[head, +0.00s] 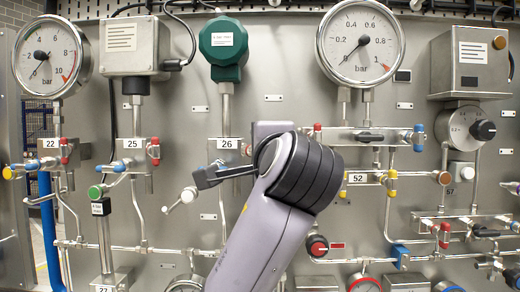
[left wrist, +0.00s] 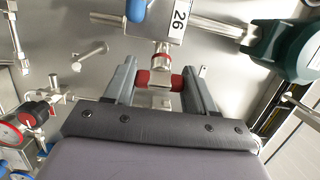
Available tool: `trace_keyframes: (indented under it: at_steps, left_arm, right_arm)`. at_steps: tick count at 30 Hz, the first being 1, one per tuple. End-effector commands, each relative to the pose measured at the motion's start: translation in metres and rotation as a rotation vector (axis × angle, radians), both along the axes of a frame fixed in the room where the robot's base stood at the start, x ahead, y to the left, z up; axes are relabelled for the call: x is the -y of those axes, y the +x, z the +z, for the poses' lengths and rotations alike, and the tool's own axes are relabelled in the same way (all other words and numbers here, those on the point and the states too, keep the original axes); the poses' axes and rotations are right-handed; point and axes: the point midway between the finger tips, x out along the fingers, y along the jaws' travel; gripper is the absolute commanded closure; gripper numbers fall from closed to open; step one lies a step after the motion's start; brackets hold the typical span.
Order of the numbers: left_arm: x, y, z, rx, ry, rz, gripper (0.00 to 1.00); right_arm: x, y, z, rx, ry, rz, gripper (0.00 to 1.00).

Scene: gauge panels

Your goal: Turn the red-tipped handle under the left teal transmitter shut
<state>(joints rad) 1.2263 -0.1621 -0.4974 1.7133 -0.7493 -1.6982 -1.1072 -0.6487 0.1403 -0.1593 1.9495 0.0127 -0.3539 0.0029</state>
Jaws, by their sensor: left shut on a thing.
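The teal transmitter (head: 223,45) hangs on a pipe above the valve block labelled 26 (head: 228,144). In the left wrist view the transmitter (left wrist: 288,50) is at the right. The red-tipped handle (left wrist: 176,82) sits below the 26 label there, with a red end on each side of a pale middle. My left gripper (left wrist: 160,87) has a finger on either side of this handle and is shut on it. In the head view the left gripper (head: 212,177) is in front of the block, and the red-tipped handle is hidden or too small to make out. My right gripper is not in view.
Similar valve blocks labelled 22 (head: 50,143) and 25 (head: 131,143) stand to the left. A pressure gauge (head: 360,42) and a valve manifold (head: 366,136) are to the right. Thin pipes cross the panel below.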

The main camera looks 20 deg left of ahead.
Motion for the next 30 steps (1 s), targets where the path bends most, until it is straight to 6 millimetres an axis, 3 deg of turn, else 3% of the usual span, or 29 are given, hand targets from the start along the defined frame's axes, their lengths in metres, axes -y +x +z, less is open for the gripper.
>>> trace_keyframes:
  at_steps: [17,18,19,30]
  left_arm:
    - [0.0014,0.0006,-0.0014,-0.026,0.02,-0.003,0.75]
    - [0.0014,0.0006,-0.0015,-0.026,0.02,-0.003,0.32]
    - [0.0013,0.0005,-0.0015,-0.026,0.02,-0.002,0.22]
    - [0.0034,-0.0045,-0.0013,-0.022,0.018,-0.002,0.21]
  right_arm:
    - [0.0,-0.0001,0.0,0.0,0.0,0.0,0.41]
    - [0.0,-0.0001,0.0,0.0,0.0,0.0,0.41]
    - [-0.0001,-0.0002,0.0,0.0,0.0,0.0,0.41]
    - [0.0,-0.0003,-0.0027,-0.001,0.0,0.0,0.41]
